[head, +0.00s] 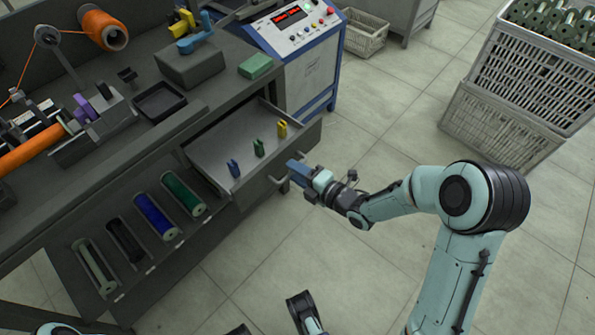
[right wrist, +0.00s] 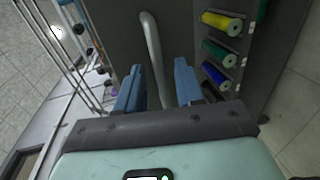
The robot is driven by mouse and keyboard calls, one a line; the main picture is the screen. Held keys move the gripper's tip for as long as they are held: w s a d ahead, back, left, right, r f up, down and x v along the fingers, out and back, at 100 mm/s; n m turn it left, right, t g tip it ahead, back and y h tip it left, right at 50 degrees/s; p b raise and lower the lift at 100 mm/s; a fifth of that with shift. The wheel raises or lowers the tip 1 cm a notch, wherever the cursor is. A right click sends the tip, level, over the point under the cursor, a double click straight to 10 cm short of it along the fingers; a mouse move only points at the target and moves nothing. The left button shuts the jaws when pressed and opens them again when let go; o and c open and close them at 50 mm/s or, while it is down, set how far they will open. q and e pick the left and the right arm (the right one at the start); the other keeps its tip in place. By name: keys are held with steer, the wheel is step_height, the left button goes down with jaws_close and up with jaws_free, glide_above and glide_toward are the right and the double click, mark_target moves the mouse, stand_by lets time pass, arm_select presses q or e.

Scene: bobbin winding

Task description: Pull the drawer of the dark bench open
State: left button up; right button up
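The drawer (head: 210,145) of the dark bench (head: 150,100) stands out from the bench, with its light inside showing. A blue, a green and a yellow small piece stand in it. Its bar handle (head: 278,183) is on the dark front panel; the handle (right wrist: 152,50) also shows in the right wrist view. My right gripper (head: 297,172) is at the handle. In the right wrist view its two blue fingers (right wrist: 158,68) are apart, on either side of the bar, with gaps visible.
Colored spools (head: 155,215) lie in a sloped rack below the bench top. A control box (head: 300,50) stands behind the drawer. Grey crates (head: 500,125) stand at the right, the upper one holding spools. The tiled floor (head: 375,165) before the drawer is open.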

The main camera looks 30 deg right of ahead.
arm_select(q)
steer(key=w+d+r+t+p, duration=0.1)
steer(key=w+r+t+p, duration=0.1)
steer(key=w+r, duration=0.3)
steer(key=shift+p, duration=0.4)
arm_select(e)
steer(key=v, duration=1.3)
steer(key=shift+s, duration=0.2)
